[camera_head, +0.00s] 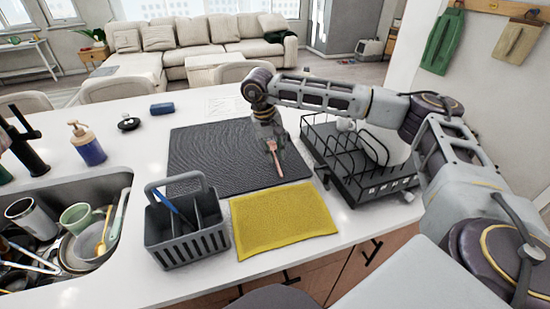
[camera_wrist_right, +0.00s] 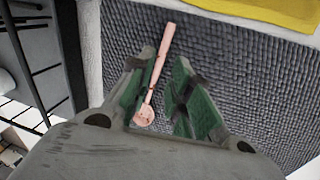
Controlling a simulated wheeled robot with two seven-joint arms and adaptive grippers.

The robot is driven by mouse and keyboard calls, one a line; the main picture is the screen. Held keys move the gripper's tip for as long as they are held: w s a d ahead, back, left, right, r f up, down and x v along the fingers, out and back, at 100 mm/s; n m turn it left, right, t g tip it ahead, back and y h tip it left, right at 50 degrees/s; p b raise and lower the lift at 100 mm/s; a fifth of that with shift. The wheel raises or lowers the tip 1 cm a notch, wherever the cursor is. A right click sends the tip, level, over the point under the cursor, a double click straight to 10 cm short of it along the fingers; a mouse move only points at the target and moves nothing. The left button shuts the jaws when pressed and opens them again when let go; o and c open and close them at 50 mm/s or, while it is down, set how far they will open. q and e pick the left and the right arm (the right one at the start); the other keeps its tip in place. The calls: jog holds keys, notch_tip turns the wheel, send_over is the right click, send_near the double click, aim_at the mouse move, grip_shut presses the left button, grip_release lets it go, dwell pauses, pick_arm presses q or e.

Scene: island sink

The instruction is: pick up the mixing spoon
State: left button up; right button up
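A pinkish spoon, seemingly the mixing spoon (camera_head: 274,157), lies on the dark ridged mat (camera_head: 200,150) on the island counter. My right gripper (camera_head: 269,142) is low over the mat, right at the spoon, and hides part of it in the head view. In the right wrist view the spoon (camera_wrist_right: 166,40) runs at a slant, its rounded end between the two green-padded fingers of the right gripper (camera_wrist_right: 160,75). The fingers stand apart, with the spoon nearer the left one in the picture. I cannot tell whether that finger touches it. My left gripper is not in view.
A black dish rack (camera_head: 375,185) stands just right of the mat. A yellow cloth (camera_head: 283,218) and a grey utensil caddy (camera_head: 185,245) lie in front. The sink (camera_head: 122,178) at left holds dishes. A soap bottle (camera_head: 88,148) stands behind it.

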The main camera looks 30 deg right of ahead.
aim_at(278, 166)
jog(key=shift+s+d+f, duration=0.1)
jog(key=shift+d+f, duration=0.05)
jog(key=shift+f, duration=0.7)
jog(key=shift+s+d+f, duration=0.1)
jog(key=shift+f, duration=0.75)
jog(key=shift+s+d+f, duration=0.1)
jog(key=shift+d+f, duration=0.05)
jog(key=shift+f, duration=0.7)
